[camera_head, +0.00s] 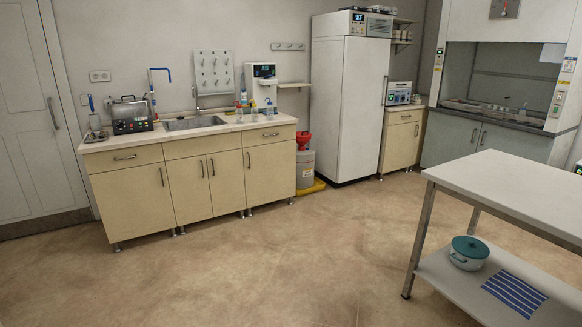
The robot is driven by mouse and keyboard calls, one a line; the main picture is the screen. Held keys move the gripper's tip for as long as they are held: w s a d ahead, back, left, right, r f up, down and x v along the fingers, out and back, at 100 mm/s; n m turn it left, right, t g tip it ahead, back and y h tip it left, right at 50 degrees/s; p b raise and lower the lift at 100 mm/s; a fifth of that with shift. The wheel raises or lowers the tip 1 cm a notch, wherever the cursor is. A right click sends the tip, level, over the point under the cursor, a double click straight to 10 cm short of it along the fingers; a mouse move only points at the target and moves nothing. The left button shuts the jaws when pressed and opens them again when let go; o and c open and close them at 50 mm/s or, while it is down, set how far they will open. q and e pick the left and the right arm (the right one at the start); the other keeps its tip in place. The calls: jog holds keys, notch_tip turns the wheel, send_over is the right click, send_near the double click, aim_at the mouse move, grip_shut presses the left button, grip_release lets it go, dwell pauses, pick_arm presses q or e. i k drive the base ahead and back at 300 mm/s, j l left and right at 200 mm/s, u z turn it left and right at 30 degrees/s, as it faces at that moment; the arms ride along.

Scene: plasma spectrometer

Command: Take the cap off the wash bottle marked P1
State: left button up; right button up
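Several small bottles stand at the right end of the sink counter, in front of and beside a white dispenser unit. Another small bottle (522,112) appears inside the fume hood at the far right. They are too small and far off for me to read any mark, so I cannot tell which is P1. Neither of my grippers is in view.
The beige sink counter (232,126) runs along the back wall. A tall white cabinet (348,105) and a fume hood (480,138) stand to its right. The floor between is clear.

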aim_at(239, 113)
jog(key=i, duration=2.7)
jog(key=i+u, duration=0.2)
jog(key=i, duration=0.2)
jog(key=i+l+u, duration=0.15)
jog(key=i, duration=0.3)
jog(key=i+l+u, duration=0.2)
jog(key=i, duration=0.2)
